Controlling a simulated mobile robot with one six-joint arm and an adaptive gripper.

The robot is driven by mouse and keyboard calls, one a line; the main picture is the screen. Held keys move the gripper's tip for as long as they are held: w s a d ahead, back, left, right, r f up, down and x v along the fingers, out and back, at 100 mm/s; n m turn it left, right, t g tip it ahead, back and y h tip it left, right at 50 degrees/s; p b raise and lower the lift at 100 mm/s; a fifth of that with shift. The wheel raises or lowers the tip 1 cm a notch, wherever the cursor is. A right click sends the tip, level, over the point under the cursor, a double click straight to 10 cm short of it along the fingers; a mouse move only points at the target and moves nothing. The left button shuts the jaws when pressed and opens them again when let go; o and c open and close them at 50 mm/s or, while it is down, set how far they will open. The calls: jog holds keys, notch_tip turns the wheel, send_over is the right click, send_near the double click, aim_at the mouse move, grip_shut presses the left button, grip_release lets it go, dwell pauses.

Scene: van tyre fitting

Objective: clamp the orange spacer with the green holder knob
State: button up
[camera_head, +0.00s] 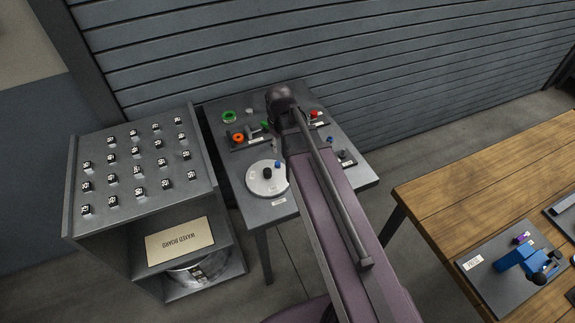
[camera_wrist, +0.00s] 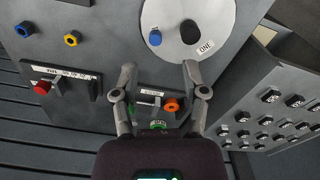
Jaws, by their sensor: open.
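The orange spacer (camera_head: 238,138) is a small ring on a dark, labelled holder plate (camera_head: 250,146) on the grey table. The green holder knob (camera_head: 265,125) shows to its right, partly behind my arm. In the wrist view the orange spacer (camera_wrist: 171,104) lies between my spread fingers, with a green part (camera_wrist: 158,125), seemingly the knob, close to the gripper body. I cannot tell whether the spacer is seated in the holder. My gripper (camera_wrist: 160,68) is open and empty above the holder; in the head view my arm hides its fingers.
A green ring (camera_head: 229,117) lies behind the holder. A white disc (camera_head: 259,185) with black and blue knobs stands in front. A second holder has a red knob (camera_head: 316,114). A shelf unit (camera_head: 120,160) with several labelled blocks is left; a wooden table (camera_head: 480,185) is right.

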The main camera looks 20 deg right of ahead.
jog(key=s+f+m+b, duration=0.1)
jog(key=s+m, duration=0.3)
jog(key=s, duration=0.3)
jog(key=shift+f+m, duration=0.15)
jog(key=shift+m, duration=0.15)
jog(key=shift+s, duration=0.1)
notch_tip(320, 180, up, 5)
jog(key=n+p, duration=0.5)
jog(key=n, duration=0.2)
send_over(266, 123)
jog(key=shift+f, duration=0.1)
notch_tip(266, 123, down, 14)
jog(key=b, duration=1.3)
jog(key=shift+r+b, duration=0.25)
jog(key=shift+b, duration=0.15)
jog(key=shift+c, duration=0.2)
